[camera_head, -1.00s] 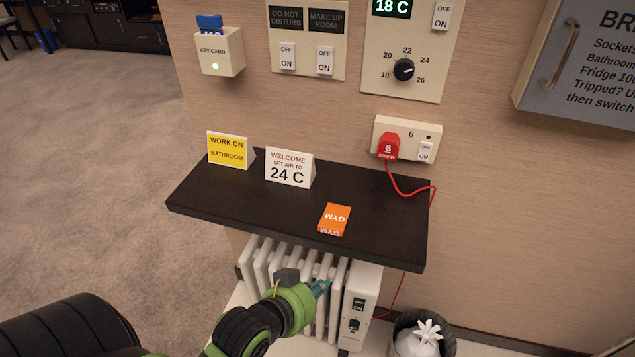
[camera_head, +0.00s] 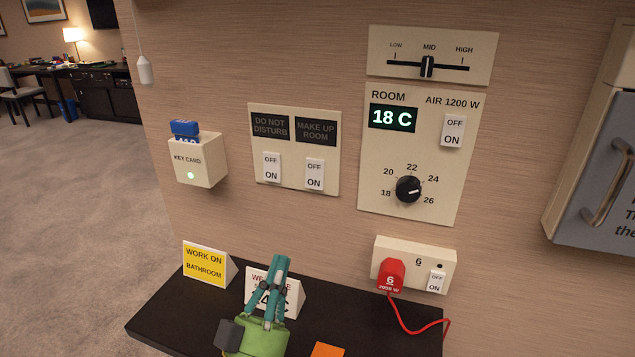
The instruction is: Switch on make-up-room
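The make-up-room switch (camera_head: 315,174) is a white OFF/ON rocker on a beige wall plate (camera_head: 294,190). The dark MAKE UP ROOM label (camera_head: 316,132) above it looks unlit. My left gripper (camera_head: 279,262), with teal fingers on a green body, is in front of the shelf and below the switch plate, apart from the switch. Its fingertips are together, pointing up, with nothing seen between them. It partly hides the white WELCOME card. My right gripper is not in view.
The DO NOT DISTURB switch (camera_head: 272,167) is just left on the same plate. A key-card box (camera_head: 201,163) is farther left; the thermostat panel (camera_head: 385,160) is right. A socket with a red plug (camera_head: 390,275) is below. A yellow card (camera_head: 205,265) stands on the dark shelf (camera_head: 165,325).

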